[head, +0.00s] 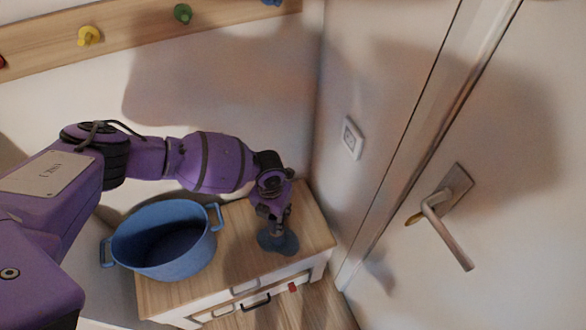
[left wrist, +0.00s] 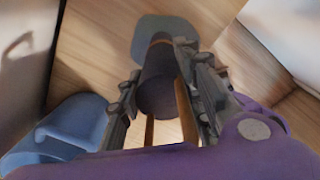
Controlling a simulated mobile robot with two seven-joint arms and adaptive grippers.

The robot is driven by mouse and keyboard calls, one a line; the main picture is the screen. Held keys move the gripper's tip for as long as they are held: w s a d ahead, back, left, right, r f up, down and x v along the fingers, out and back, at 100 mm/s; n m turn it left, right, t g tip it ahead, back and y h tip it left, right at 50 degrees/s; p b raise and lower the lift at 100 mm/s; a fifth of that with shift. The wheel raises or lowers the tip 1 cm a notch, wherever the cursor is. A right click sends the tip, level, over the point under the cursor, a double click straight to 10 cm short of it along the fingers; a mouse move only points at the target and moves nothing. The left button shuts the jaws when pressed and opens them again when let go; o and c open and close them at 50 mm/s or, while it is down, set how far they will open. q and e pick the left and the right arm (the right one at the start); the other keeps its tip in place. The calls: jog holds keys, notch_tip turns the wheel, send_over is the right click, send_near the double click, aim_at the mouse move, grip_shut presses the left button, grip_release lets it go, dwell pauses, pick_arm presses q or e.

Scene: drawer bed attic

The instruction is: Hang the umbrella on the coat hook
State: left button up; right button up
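My left gripper (head: 272,210) points down over the right part of the wooden cabinet top. In the left wrist view its two fingers (left wrist: 160,75) stand either side of a dark cylinder with a brown band (left wrist: 158,85). This may be the folded umbrella, but I cannot be sure. Whether the fingers press on it is unclear. A flat blue piece (left wrist: 165,30) shows beyond the cylinder, and in the head view a blue piece (head: 278,243) lies below the gripper. Coat hooks sit on a wooden wall board: a yellow hook (head: 88,36) and a green hook (head: 183,13). My right gripper is not seen.
A blue two-handled pot (head: 165,240) stands on the cabinet (head: 237,235), left of my gripper. A door with a metal handle (head: 445,225) is at the right. A wall switch (head: 351,138) is beside it. The wall below the hook board is bare.

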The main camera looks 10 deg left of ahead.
pick_arm(q)
jog(key=o, duration=0.4)
jog(key=shift+c, duration=0.2)
